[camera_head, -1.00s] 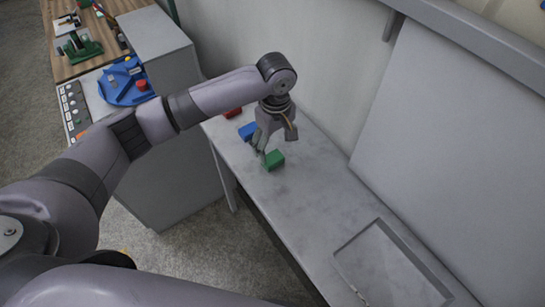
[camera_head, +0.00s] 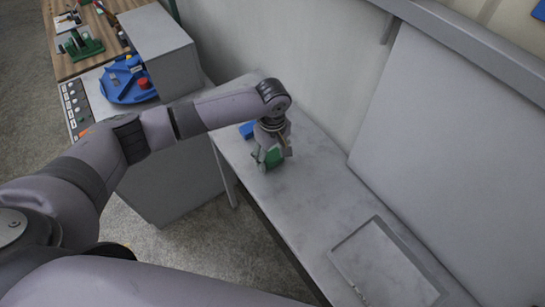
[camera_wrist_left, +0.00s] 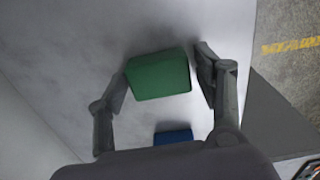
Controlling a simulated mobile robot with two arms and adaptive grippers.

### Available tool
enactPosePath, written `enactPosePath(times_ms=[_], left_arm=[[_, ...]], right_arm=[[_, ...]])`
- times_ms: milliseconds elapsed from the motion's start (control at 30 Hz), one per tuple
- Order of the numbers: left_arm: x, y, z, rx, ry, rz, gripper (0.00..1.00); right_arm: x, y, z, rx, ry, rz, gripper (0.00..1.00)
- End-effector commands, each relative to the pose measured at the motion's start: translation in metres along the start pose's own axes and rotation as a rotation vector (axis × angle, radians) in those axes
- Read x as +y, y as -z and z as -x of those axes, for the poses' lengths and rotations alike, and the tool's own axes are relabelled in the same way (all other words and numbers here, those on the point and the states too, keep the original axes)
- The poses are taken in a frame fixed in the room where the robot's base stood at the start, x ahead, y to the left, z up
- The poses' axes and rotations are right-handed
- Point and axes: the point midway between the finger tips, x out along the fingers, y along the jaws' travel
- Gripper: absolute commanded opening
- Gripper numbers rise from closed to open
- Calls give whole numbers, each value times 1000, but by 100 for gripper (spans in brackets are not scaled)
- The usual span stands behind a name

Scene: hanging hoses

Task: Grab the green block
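The green block (camera_head: 275,157) rests on the grey tabletop (camera_head: 310,190) near its left end. My left gripper (camera_head: 270,162) points down over the block, with its fingers around it. In the left wrist view the green block (camera_wrist_left: 158,75) lies between the two spread fingers of my left gripper (camera_wrist_left: 161,74). It is close to the left finger, and a small gap shows at the right finger. I cannot tell whether either finger touches it. My right gripper is not in view.
A blue block (camera_head: 247,130) lies just behind the gripper; it also shows in the left wrist view (camera_wrist_left: 173,136). A wall stands behind the table. A shallow framed recess (camera_head: 385,265) is at the table's right. A grey cabinet (camera_head: 160,50) and blue round tray (camera_head: 125,88) stand left.

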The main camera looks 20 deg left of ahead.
Motion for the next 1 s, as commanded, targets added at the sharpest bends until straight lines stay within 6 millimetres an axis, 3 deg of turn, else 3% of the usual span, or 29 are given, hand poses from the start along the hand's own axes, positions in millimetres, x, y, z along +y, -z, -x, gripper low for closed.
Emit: enactPosePath(times_ms=[567, 1000], left_arm=[[0, 0, 0, 0, -1, 0, 21], [2, 0, 12, -1, -4, 1, 20]], right_arm=[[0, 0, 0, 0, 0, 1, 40], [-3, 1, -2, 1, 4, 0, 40]])
